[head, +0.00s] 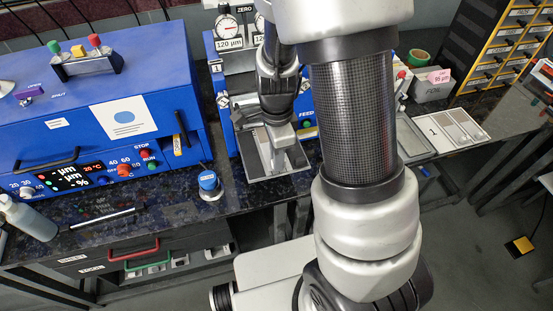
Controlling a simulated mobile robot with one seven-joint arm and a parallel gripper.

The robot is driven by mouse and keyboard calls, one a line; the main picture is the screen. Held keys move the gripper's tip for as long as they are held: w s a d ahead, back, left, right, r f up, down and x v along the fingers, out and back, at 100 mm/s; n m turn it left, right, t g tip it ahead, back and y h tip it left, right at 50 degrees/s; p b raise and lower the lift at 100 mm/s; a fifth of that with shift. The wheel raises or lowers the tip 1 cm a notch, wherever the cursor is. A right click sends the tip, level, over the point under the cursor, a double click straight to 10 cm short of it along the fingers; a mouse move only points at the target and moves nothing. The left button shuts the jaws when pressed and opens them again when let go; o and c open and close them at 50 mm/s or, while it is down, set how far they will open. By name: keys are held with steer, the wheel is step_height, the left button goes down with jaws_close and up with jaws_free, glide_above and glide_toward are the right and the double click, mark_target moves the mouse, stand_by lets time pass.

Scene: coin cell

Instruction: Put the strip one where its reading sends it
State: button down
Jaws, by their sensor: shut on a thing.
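My gripper (279,122) hangs at the front of a blue machine and points down. It is shut on a thin grey piece, which looks like the strip (279,143); my fingers hide its upper part. Its lower end is over a shallow grey tray (290,172) at the machine's front. I cannot tell whether it touches the tray. A round dial gauge (228,26) stands above, over a label reading 120 µm; its needle is too small to read. A white holder marked 1 (437,131) with pale flat pieces lies right of my arm.
A blue oven-like box (95,115) fills the left. A blue-capped jar (208,184) stands on the dark bench near its front edge. A grey foil bin (432,88) and a yellow-edged drawer rack (508,45) stand at right. My arm hides the middle.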

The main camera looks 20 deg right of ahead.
steer(key=shift+f, duration=0.55)
steer(key=shift+f, duration=0.1)
steer(key=c, duration=1.7)
jaws_free()
steer(key=shift+c, duration=0.2)
steer(key=s+r+n+t+p, duration=0.1)
steer(key=s+r+n, duration=0.15)
steer(key=r, duration=0.75)
steer(key=s+r+n+t+p, duration=0.1)
steer(key=r+n, duration=0.3)
steer(key=r, duration=0.7)
steer(key=s+r+n+t, duration=0.3)
steer(key=s+r+n, duration=0.4)
steer(key=n, duration=0.4)
steer(key=shift+s+r+t, duration=0.25)
steer(key=shift+s+t, duration=0.05)
steer(key=shift+s, duration=0.35)
